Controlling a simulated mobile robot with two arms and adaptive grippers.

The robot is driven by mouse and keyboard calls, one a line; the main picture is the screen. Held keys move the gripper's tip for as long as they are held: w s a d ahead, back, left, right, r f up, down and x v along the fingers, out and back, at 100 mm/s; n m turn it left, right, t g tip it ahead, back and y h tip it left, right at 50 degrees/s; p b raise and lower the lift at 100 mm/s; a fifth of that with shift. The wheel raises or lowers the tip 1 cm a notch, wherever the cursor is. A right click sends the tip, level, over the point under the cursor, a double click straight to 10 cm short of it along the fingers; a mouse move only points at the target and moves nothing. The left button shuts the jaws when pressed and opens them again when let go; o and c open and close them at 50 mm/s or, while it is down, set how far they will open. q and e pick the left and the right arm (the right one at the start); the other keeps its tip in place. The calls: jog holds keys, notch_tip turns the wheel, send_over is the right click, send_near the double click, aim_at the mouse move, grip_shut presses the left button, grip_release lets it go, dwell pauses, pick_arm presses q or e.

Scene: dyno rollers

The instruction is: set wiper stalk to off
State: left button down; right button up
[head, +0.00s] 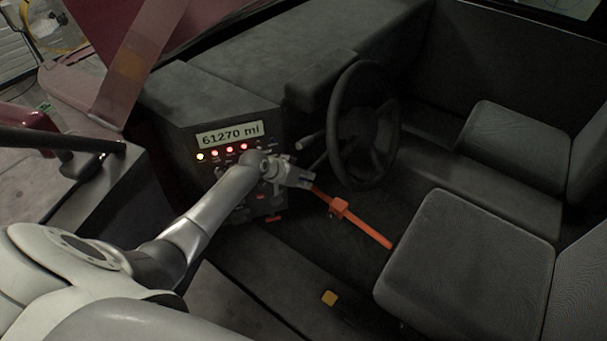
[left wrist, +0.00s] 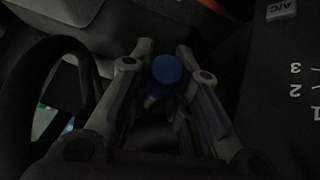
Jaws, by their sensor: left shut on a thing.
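My left gripper (head: 304,180) reaches in from the left, between the dash panel and the steering wheel (head: 339,120). In the left wrist view its two fingers (left wrist: 165,62) stand on either side of a blue-tipped stalk (left wrist: 167,68) and are shut on it. I cannot read a label on this stalk, so I cannot tell its setting. In the head view the gripper hides the held stalk. A pale stalk (head: 311,139) shows beside the steering wheel, above the gripper. My right gripper is not in view.
The dash panel has a lit display (head: 229,134) and a row of lamps. An A/C button (left wrist: 281,10) and fan numbers lie right of the fingers in the wrist view. Seats (head: 455,260) stand at the right.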

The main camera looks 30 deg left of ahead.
pick_arm(q)
jog(key=shift+r+p, duration=0.3)
jog(key=shift+p, duration=0.05)
dwell(0.3)
jog(key=c, duration=1.3)
grip_release()
jog(key=shift+r, duration=0.1)
jog(key=v, duration=1.2)
jog(key=shift+w+r, duration=0.1)
jog(key=shift+w, duration=0.15)
